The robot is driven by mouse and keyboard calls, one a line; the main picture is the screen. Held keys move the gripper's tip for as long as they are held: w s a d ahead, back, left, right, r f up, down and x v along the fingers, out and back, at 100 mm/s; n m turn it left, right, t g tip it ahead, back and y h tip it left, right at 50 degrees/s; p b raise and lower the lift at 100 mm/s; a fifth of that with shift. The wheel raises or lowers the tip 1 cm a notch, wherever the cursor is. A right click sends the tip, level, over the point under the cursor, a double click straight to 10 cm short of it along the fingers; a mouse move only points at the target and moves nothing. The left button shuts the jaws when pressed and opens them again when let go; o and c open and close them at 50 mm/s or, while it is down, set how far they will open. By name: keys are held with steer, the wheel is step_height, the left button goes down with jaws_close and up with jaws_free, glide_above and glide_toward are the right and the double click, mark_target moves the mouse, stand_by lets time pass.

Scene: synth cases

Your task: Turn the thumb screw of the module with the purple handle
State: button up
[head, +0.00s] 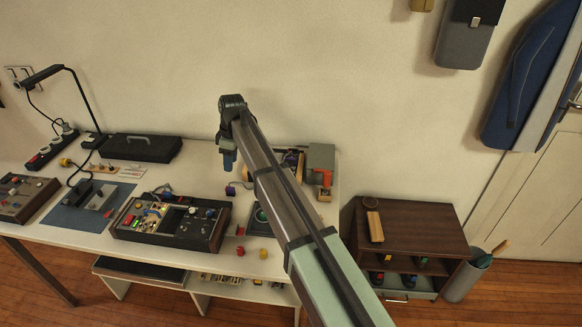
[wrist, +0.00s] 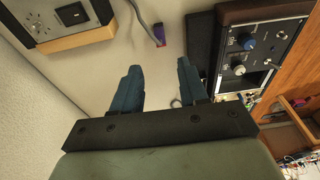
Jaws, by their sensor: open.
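A wooden-sided case of modules (head: 130,232) sits on the white table, left of my gripper in the head view. Its right part shows in the wrist view as a dark panel (wrist: 283,28) with a blue knob (wrist: 248,43) and a pale knob (wrist: 239,70). I cannot make out a purple handle or a thumb screw on any module. A small purple and red piece (wrist: 158,34) lies at a grey cable's end, beyond my fingertips. My gripper (wrist: 158,72) is open and empty, with blue fingers. In the head view my gripper (head: 229,162) hangs above the table behind the case.
A wooden-framed device (wrist: 60,30) stands left in the wrist view, near the wall. In the head view a black case (head: 140,148), a desk lamp (head: 45,75) and a power strip (head: 50,150) stand left. A brown cabinet (head: 425,225) stands right.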

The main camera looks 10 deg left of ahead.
steer(key=shift+o, duration=0.2)
step_height(320, 180, up, 5)
steer(key=m+h, duration=0.1)
steer(key=m, duration=1.4)
glide_above(289, 164)
steer(key=s, duration=0.5)
steer(key=m, duration=1.8)
steer(key=shift+h, duration=0.4)
step_height(289, 164, down, 14)
steer(key=shift+s+r, duration=0.15)
steer(key=shift+r, duration=0.1)
steer(key=shift+c, duration=0.4)
jaws_close()
